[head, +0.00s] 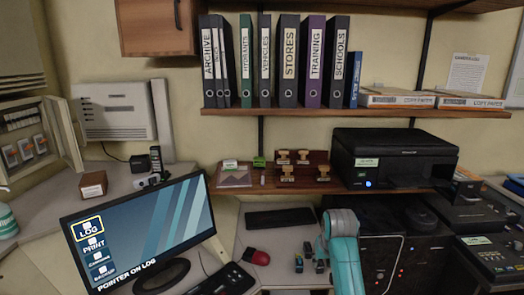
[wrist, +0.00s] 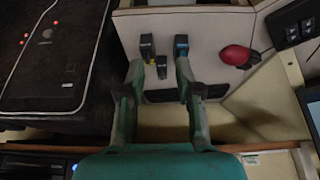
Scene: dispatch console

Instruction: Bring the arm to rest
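My gripper (wrist: 160,80) shows in the wrist view with its two greenish-grey fingers spread apart. I see nothing held between them. Beyond the fingertips are several small dark upright pieces (wrist: 162,68) on the pale desk; whether any touches a finger I cannot tell. My teal arm (head: 344,255) reaches up over the desk at lower centre in the head view. My gripper cannot be made out clearly there.
The red mouse (head: 257,257) and keyboard (head: 280,218) lie left of my arm. The monitor (head: 140,235) stands at left. The printer (head: 394,158) sits on the low shelf. Binders (head: 288,60) fill the shelf above. Dark equipment cases (head: 390,255) stand at right.

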